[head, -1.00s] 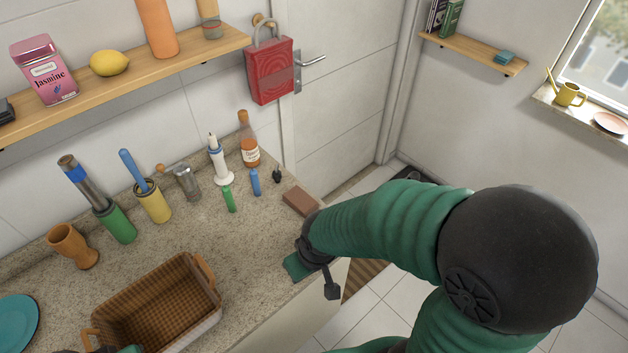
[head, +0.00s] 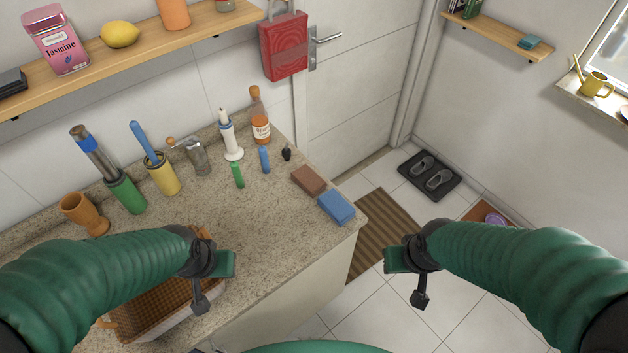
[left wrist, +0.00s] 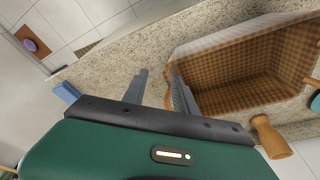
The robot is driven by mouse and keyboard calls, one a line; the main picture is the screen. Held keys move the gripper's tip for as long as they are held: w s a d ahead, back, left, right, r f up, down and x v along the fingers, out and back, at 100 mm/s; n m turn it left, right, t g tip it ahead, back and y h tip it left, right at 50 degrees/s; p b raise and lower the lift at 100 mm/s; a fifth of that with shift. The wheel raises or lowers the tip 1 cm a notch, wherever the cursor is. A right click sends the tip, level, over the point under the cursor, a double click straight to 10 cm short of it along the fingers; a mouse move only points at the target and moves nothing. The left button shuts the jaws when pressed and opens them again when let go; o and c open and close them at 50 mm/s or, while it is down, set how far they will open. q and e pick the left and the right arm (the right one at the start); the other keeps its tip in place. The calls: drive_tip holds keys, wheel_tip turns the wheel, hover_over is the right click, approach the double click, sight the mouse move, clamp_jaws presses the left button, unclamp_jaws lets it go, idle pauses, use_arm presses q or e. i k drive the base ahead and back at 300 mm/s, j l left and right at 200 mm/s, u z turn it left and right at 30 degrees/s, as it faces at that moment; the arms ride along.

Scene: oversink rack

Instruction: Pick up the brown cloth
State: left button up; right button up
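The brown cloth (head: 308,180) is a small folded block lying on the speckled counter near its right end. It touches or nearly touches a blue cloth (head: 336,206), which also shows in the left wrist view (left wrist: 66,93). My left gripper (head: 215,275) is above the counter by the wicker basket, left of and nearer than the brown cloth. In the left wrist view its two fingers (left wrist: 160,82) stand apart with nothing between them. My right gripper (head: 410,275) is over the floor, right of the counter, and holds nothing visible; its fingers are not clear. I cannot make out the brown cloth in the left wrist view.
The wicker basket (head: 150,322) is partly hidden under my left arm. Behind the cloth stand a bottle (head: 259,118), a white dispenser (head: 230,138), and small green (head: 237,175) and blue (head: 264,160) items. The counter's middle is clear. A wall shelf (head: 130,57) runs above.

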sight(304, 177)
drive_tip(key=i+l+u, duration=0.2)
drive_tip(key=l+u, duration=0.25)
drive_tip(key=i+l+u, duration=0.15)
drive_tip(key=l+u, duration=0.65)
drive_tip(key=u, duration=0.15)
drive_tip(key=i, duration=0.05)
